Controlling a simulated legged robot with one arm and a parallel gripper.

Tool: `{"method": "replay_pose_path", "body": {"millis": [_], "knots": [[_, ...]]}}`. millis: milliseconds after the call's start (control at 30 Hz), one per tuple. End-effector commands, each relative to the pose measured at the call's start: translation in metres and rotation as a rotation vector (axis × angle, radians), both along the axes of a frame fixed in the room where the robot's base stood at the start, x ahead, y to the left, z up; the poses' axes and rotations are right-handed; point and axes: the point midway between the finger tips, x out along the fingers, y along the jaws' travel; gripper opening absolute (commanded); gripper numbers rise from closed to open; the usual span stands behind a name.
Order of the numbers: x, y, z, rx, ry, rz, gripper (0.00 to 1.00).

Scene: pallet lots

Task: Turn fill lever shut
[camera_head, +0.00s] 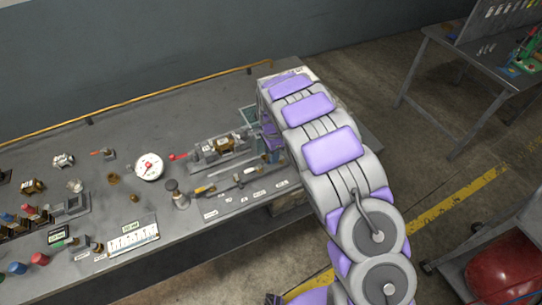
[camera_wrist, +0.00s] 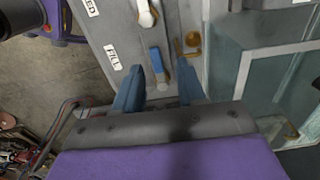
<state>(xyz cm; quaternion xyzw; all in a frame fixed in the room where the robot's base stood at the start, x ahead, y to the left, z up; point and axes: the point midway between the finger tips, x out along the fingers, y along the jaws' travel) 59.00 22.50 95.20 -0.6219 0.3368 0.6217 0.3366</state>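The fill lever (camera_wrist: 156,62) is a short blue handle with a pale rounded end, on a grey panel beside a white label reading FILL (camera_wrist: 112,57). It points roughly up and down in the wrist view. My gripper (camera_wrist: 160,67) is open, with one blue-grey finger on each side of the lever. I see gaps between the fingers and the lever, but cannot tell the depth between them. In the head view my arm reaches to the far right end of the bench and hides the lever and most of the gripper.
A second lever with a white handle (camera_wrist: 145,14) sits above the fill lever. A brass fitting (camera_wrist: 192,42) is close to the right finger. A clear-walled tank (camera_wrist: 228,78) stands to the right. Tools and a round gauge (camera_head: 149,167) lie on the bench (camera_head: 120,125).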

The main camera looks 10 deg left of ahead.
Motion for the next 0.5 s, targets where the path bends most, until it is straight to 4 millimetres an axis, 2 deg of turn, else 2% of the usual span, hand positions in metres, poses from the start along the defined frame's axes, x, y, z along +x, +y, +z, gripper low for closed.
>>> {"method": "replay_pose_path", "body": {"millis": [33,200,500], "knots": [[0.001,0.001,0.013,0.002,-0.005,0.001,0.40],[0.000,0.001,0.051,0.001,-0.003,0.000,0.40],[0.000,0.002,0.114,0.001,-0.001,0.001,0.40]]}}
